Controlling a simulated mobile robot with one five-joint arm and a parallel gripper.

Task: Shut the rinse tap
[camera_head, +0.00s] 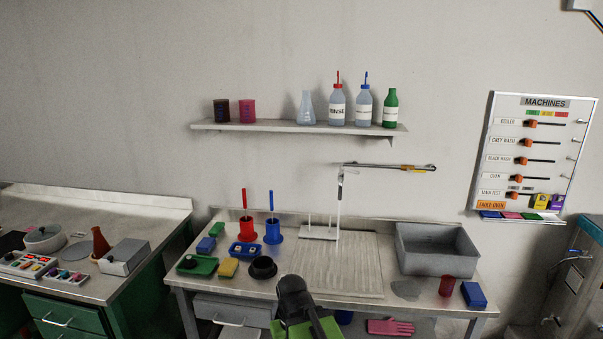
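I cannot pick out the rinse tap with certainty. A thin metal arm with an orange part (390,167) runs along the wall below the shelf, close to the top of a slim white upright stand (338,215); I cannot tell whether it is a tap. A grey rectangular basin (450,268) sits on the right of the bench. A bottle labelled RINSE (337,105), with a red top, stands on the wall shelf. My gripper (291,286) is dark and low in the middle, in front of the bench; its fingers are not clearly seen.
The bench holds a ribbed pale board (345,275), red and blue holders (272,234), a red cup (447,286) and a blue box (474,295). A grey-blue machine (578,270) stands at the right edge. A MACHINES panel (532,155) hangs on the wall.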

